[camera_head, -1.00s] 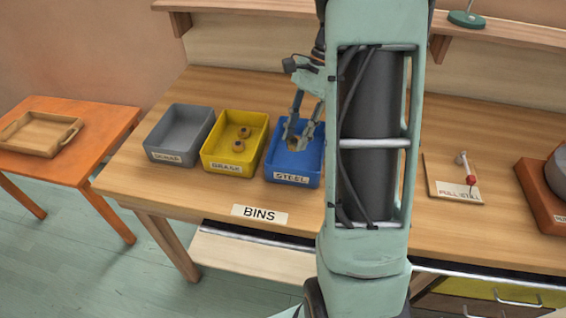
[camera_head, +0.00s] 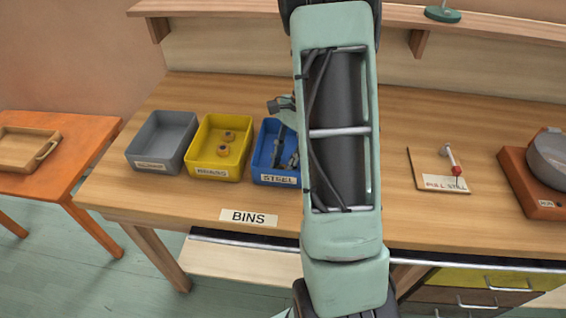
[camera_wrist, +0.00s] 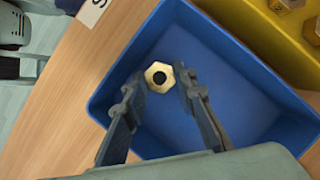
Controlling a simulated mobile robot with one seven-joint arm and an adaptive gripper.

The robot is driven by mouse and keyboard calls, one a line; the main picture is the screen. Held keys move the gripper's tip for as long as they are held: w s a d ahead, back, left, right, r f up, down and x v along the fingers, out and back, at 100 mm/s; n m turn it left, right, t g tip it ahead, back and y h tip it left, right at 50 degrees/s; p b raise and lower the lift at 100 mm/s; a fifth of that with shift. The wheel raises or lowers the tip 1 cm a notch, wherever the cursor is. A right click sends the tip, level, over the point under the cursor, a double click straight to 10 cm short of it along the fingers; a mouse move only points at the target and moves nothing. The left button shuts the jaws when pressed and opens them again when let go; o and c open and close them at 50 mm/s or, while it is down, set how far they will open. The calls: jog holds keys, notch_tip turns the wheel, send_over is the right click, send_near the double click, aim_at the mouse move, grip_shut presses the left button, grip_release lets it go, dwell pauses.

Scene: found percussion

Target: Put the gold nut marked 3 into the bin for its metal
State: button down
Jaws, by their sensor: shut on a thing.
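My gripper (camera_wrist: 161,79) is shut on a gold hexagonal nut (camera_wrist: 159,76) with a dark hole, held between the fingertips. No number shows on the nut's visible face. In the wrist view the nut and fingers are over the inside of the blue bin (camera_wrist: 240,62). In the head view my gripper (camera_head: 285,163) reaches down into the blue bin labelled STEEL (camera_head: 262,175), and my arm hides part of that bin. The yellow bin labelled BRASS (camera_head: 205,160) stands just left of it, with two gold-brown nuts (camera_head: 224,149) inside.
A grey bin (camera_head: 150,150), its label hard to read, stands left of the yellow bin and looks empty. A BINS label (camera_head: 249,217) lies at the table's front. A board with a small lever (camera_head: 440,172) lies to the right. A shelf runs along the back wall.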

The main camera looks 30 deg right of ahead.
jog(key=c, duration=1.8)
grip_release()
jog(key=shift+f, duration=0.1)
jog(key=shift+c, duration=0.2)
jog(key=v, duration=1.2)
jog(key=shift+r, duration=0.25)
